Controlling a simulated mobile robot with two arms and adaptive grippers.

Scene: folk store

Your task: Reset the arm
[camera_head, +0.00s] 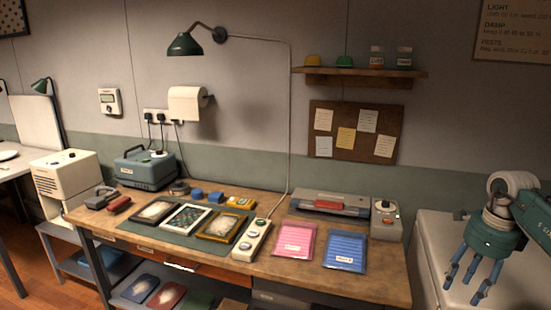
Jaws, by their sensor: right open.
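My right gripper (468,278) shows at the right edge of the head view, its blue fingers pointing down and spread apart with nothing between them. It is over or in front of the light-coloured cabinet (432,240), to the right of the wooden workbench (215,280). I cannot tell its exact height above the cabinet. It is clear of the bench and its items. My left gripper is not in view.
The workbench bears a green mat (137,228) with framed pieces, a pink packet (295,241), a blue packet (345,250), a power strip (252,240) and a teal machine (145,170). A green lamp (184,45) and shelf (362,72) jut from the wall.

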